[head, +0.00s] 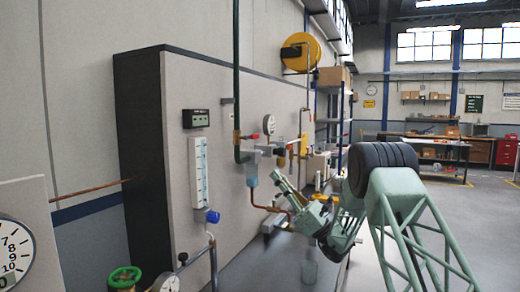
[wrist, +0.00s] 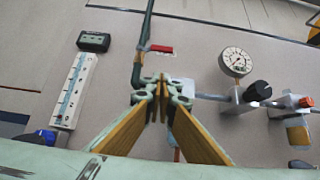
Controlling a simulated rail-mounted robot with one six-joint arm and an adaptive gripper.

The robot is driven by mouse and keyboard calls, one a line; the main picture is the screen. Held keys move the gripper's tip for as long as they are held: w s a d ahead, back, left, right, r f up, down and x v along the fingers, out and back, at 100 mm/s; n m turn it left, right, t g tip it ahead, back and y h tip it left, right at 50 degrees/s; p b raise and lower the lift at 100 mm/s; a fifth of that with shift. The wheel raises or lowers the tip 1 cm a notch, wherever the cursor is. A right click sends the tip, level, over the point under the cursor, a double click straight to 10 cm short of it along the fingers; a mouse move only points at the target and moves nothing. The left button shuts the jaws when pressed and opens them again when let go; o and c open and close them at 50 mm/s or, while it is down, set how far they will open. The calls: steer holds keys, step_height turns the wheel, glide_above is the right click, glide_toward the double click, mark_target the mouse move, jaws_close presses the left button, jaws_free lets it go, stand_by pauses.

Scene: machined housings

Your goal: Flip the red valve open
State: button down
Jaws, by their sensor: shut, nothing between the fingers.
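The red valve shows in the wrist view as a red lever (wrist: 160,48) on a vertical green pipe. The lever lies across the pipe, sticking out to its right. In the head view the red lever (head: 252,136) is small, on the green pipe at the panel's middle. My gripper (head: 281,180) is in front of the panel, lower and to the right of the lever. In the wrist view my gripper (wrist: 160,92) has its fingertips together and empty, just below the lever in the picture. The fingers hide part of the block beneath the valve. I see no contact with the lever.
A pressure gauge (wrist: 235,62), a black knob (wrist: 258,91) and a fitting with a red knob (wrist: 306,102) are to the right. A flow tube (wrist: 74,92) and black display (wrist: 93,41) are to the left. A green handwheel (head: 124,278) is low in front.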

steer(key=shift+a+r+p, duration=0.2)
steer(key=shift+p, duration=0.15)
steer(key=p, duration=0.6)
glide_toward(252, 137)
steer(key=w+a, duration=0.4)
steer(key=shift+w+d+r, duration=0.1)
steer(key=shift+w+r, duration=0.05)
steer(key=shift+r, duration=0.55)
steer(key=shift+w+d+r, duration=0.1)
steer(key=shift+r, duration=0.65)
steer(key=shift+a+r+n+g, duration=0.1)
steer(key=shift+a+n+g, duration=0.05)
steer(key=shift+n+g, duration=0.25)
